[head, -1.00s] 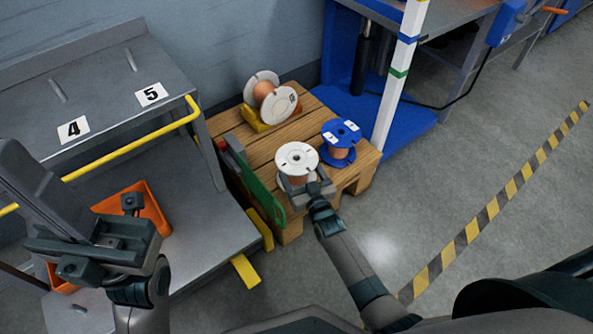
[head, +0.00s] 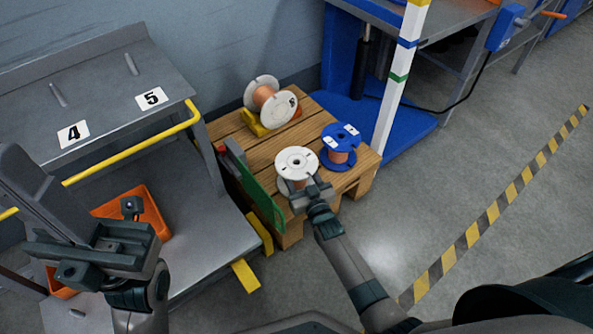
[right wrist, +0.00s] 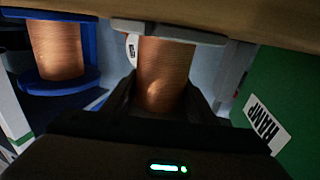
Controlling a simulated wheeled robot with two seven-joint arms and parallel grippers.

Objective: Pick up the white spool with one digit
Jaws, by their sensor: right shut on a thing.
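A white spool with copper winding (head: 297,161) stands upright at the front of the wooden pallet; its top flange bears dark marks. My right gripper (head: 306,190) is shut on it from the front, around the copper winding (right wrist: 164,75) below the flange. A second white spool (head: 272,104) lies on its side in a yellow holder at the back, a small mark on its flange. A blue spool (head: 340,146) stands close to the right of the held one. My left gripper (head: 104,243) is open and empty above the grey platform at left.
A green board (head: 260,186) marked RAMP (right wrist: 264,122) stands close to the left of the held spool. The wooden pallet (head: 240,133) has bare slats. A white post (head: 393,95) and blue base (head: 415,125) lie to the right. An orange bin (head: 150,212) sits at left.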

